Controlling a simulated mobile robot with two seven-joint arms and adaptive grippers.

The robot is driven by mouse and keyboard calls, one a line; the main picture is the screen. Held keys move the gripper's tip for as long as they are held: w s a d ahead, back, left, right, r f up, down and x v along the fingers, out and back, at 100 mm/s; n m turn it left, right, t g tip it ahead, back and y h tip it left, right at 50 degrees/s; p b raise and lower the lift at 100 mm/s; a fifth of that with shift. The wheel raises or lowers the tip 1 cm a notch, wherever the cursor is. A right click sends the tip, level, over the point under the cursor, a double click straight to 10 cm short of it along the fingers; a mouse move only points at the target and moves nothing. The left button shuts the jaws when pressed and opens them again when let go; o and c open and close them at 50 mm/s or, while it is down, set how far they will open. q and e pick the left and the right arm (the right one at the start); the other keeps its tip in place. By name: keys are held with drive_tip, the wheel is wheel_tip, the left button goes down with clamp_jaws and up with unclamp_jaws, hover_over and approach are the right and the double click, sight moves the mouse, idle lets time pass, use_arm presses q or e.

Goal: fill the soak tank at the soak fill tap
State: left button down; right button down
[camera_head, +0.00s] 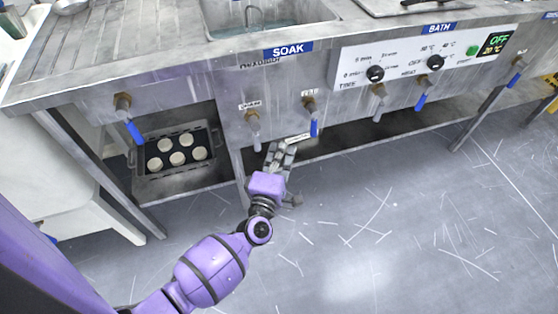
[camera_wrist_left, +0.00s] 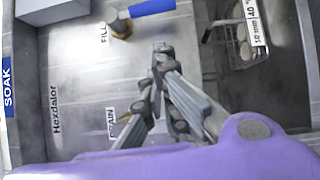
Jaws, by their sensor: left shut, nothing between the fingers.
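The soak tank (camera_head: 265,12) is a steel basin set in the bench top above the blue SOAK label; its water level is unclear. The fill tap (camera_head: 314,128) is on the front panel, with a brass body and a blue lever pointing down. Its blue lever also shows in the left wrist view (camera_wrist_left: 152,7). The drain tap (camera_head: 255,138), with a pale lever, is to its left. My left gripper (camera_head: 284,150) is shut and empty, below and slightly left of the fill lever, apart from it. Its fingertips show in the left wrist view (camera_wrist_left: 161,50). My right gripper is out of view.
A tray (camera_head: 142,172) of pale discs is on the lower shelf at left. A wire basket (camera_wrist_left: 232,62) of discs with a white label is near my left gripper. Bath dials (camera_head: 375,73) and more levers are on the right. The floor in front is clear.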

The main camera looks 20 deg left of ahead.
sight(314, 124)
use_arm(q)
drive_tip(key=w+d, duration=0.2)
drive_tip(key=w, duration=0.5)
drive_tip(key=shift+r+b, duration=0.2)
drive_tip(key=shift+b, duration=0.15)
